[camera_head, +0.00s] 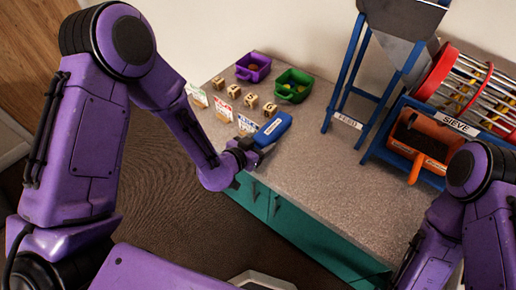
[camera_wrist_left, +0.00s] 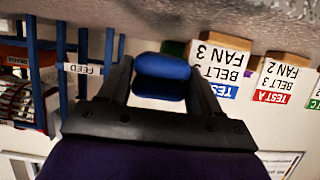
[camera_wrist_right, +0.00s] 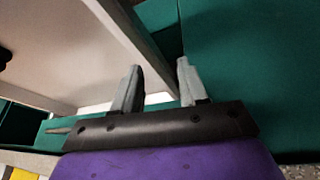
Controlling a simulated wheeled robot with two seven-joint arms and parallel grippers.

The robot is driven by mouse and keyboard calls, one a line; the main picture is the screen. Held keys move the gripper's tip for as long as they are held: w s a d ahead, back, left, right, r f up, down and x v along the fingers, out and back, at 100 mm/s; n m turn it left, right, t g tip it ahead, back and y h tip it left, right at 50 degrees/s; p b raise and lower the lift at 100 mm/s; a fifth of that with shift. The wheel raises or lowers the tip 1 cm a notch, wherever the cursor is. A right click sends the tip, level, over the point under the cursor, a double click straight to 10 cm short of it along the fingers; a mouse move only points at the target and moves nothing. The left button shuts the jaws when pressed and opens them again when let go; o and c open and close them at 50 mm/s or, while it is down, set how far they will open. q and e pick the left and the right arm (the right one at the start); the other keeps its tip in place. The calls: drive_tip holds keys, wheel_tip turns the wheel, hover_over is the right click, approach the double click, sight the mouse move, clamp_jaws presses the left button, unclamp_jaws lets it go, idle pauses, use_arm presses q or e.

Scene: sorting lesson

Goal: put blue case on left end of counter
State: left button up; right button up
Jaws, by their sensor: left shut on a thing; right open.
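The blue case (camera_head: 272,130) is at the left part of the grey counter (camera_head: 300,175), near its front edge. My left gripper (camera_head: 250,147) is shut on the near end of the case. In the left wrist view the blue case (camera_wrist_left: 162,77) sits between the two fingers of my left gripper (camera_wrist_left: 160,85). I cannot tell whether the case touches the counter top. My right gripper (camera_wrist_right: 155,85) is open and empty, beside the teal cabinet front. In the head view only my right arm shows, at the lower right.
Labelled cards (camera_head: 222,108) and several small wooden blocks (camera_head: 250,101) stand left of the case. A purple bin (camera_head: 253,66) and a green bin (camera_head: 293,85) are behind. A blue feed stand (camera_head: 352,80) and the sieve machine (camera_head: 450,110) stand right. The counter's middle is clear.

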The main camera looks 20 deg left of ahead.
use_arm(q)
wheel_tip(320, 180, down, 4)
drive_tip(key=shift+w+a+r, duration=0.1)
drive_tip(key=shift+a+r, duration=0.05)
drive_tip(key=shift+r, duration=0.1)
drive_tip(key=shift+f, duration=0.2)
drive_tip(key=o, duration=1.2)
drive_tip(key=shift+r, duration=0.1)
